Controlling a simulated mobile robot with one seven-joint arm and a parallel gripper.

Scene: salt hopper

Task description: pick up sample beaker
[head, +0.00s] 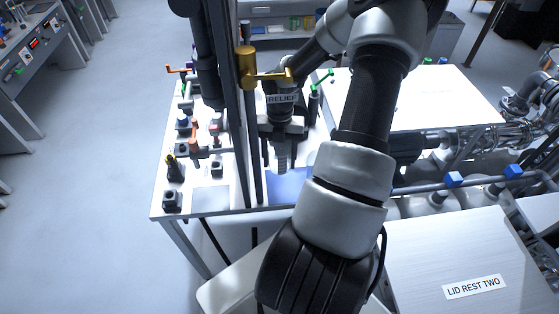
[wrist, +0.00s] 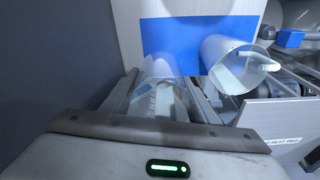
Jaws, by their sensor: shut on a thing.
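My gripper (head: 283,140) points down over the white bench in the head view, partly hidden by my own arm. It is shut on the sample beaker (head: 282,156), a clear vessel with grey marks down its side. In the wrist view the beaker (wrist: 158,98) shows as a see-through cylinder between the fingers. A blue patch (head: 291,186) lies on the bench below the gripper. Whether the beaker touches the bench cannot be told.
A pale open-ended cylinder (wrist: 236,66) is right of the beaker in the wrist view. A dark post (head: 243,120) and a brass lever (head: 262,75) stand close to the gripper. Several small valves (head: 195,145) fill the bench's left. The "LID REST TWO" table (head: 440,250) has free room.

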